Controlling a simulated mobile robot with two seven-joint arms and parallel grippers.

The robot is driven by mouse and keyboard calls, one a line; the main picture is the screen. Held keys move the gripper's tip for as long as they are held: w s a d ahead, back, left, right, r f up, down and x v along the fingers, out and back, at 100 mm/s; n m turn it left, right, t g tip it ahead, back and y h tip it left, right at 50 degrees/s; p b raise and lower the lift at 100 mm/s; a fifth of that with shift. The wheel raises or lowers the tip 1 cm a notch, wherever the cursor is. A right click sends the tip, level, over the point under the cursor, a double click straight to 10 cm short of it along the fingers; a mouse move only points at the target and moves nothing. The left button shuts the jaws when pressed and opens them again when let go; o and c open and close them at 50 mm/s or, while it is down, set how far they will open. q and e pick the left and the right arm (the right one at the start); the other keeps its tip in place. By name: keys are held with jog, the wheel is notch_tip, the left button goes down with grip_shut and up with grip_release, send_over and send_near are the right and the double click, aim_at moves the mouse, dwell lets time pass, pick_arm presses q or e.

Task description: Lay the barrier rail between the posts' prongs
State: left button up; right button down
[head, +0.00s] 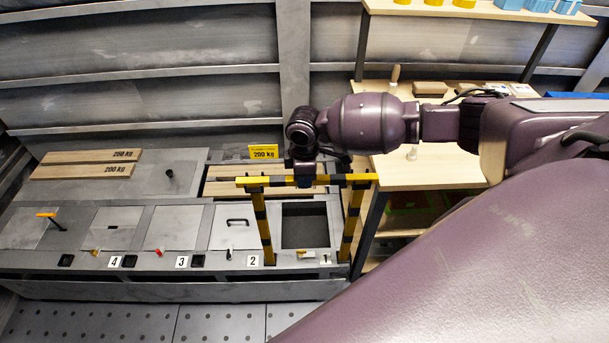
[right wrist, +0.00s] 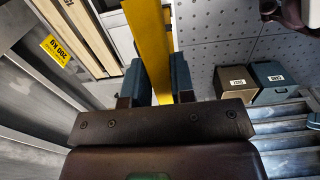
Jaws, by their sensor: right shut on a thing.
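The barrier rail (head: 335,178) is a straight yellow bar with black bands, lying roughly level across the tops of two posts. The left post (head: 262,225) and the right post (head: 350,225) are striped yellow and black and stand at the bench's front right. The rail's ends reach past both posts. My right gripper (head: 305,178) points down, shut on the rail between the posts. In the right wrist view the yellow rail (right wrist: 150,40) runs between its blue fingers (right wrist: 157,76). My left gripper is not in view.
The grey bench (head: 130,262) has numbered hatches and an open dark bay (head: 305,228) between the posts. A wooden shelf unit (head: 430,172) stands close on the right.

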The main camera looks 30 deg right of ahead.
jog(key=c, duration=0.9)
grip_release()
notch_tip(320, 180, up, 11)
jog(key=shift+f+p, duration=0.1)
jog(key=shift+p, duration=0.25)
